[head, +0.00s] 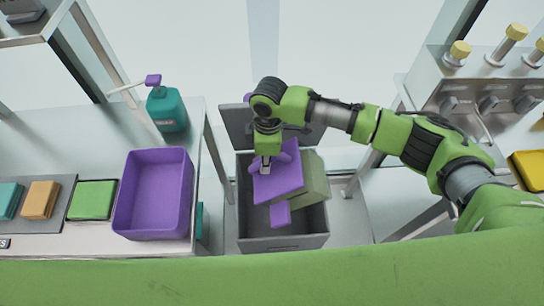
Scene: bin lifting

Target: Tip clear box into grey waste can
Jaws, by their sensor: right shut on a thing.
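The grey waste can (243,215) stands open in the middle of the head view, its dark lid raised at the back. My right gripper (265,168) reaches down over the can and is shut on a tilted box. The box has a pale olive-green side (316,180); I take it for the clear box, though it does not look clear. A flat purple piece (282,180) lies right at the fingers, in front of the olive side. A small purple block (281,215) shows just below, over the can's opening. My left gripper is not in view.
A purple bin (153,195) stands on the left table, near a teal pump bottle (166,110) and several coloured pads. Table legs flank the can.

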